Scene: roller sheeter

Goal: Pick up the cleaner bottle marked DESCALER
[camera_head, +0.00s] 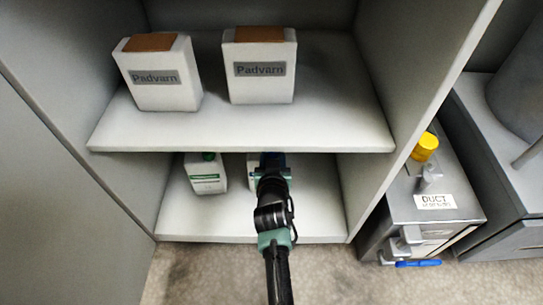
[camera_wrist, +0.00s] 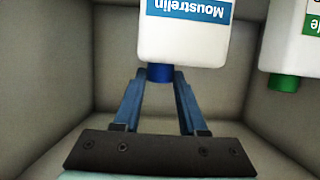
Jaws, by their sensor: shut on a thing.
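A white bottle (camera_wrist: 185,40) with a blue cap (camera_wrist: 160,73) shows upside down in the wrist view. Its blue and white label reads "Moustrelin". My gripper (camera_wrist: 161,82) is shut on this bottle at its blue cap. In the head view my gripper (camera_head: 272,163) reaches into the lower shelf space and mostly hides the bottle (camera_head: 253,165). A second white bottle (camera_head: 206,175) with a green cap stands to its left; it also shows at the right in the wrist view (camera_wrist: 290,40), its label cut off. I can read DESCALER on no label.
Two white "Padvarn" boxes (camera_head: 158,88) (camera_head: 259,83) with brown tops stand on the upper shelf (camera_head: 330,115). The shelf's front edge is just above my gripper. Cabinet walls close both sides. A grey "DUCT" unit (camera_head: 408,207) with a yellow cap (camera_head: 425,146) stands outside, right.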

